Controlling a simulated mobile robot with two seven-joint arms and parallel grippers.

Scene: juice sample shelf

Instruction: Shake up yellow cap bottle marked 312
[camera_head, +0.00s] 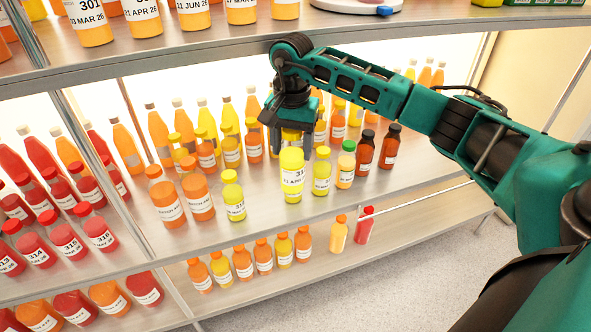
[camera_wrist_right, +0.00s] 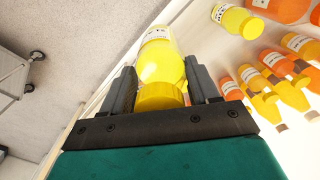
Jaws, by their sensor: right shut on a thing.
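My right gripper (camera_head: 291,138) points down from above and is shut on the cap end of a yellow bottle (camera_head: 292,172). The bottle is upright; its white label starts with "31", and the last digit is not clear. Its yellow cap (camera_wrist_right: 160,97) shows between the two fingers in the right wrist view, with the yellow body (camera_wrist_right: 160,55) beyond it. The bottle is at the middle shelf's front part; whether its base touches the shelf I cannot tell. My left gripper is not in view.
A yellow bottle (camera_head: 233,197) stands to the left and another (camera_head: 322,174) close to the right. Orange bottles (camera_head: 165,196) and dark red ones (camera_head: 364,152) share the middle shelf (camera_head: 270,222). The upper shelf edge (camera_head: 180,57) runs close above my right wrist.

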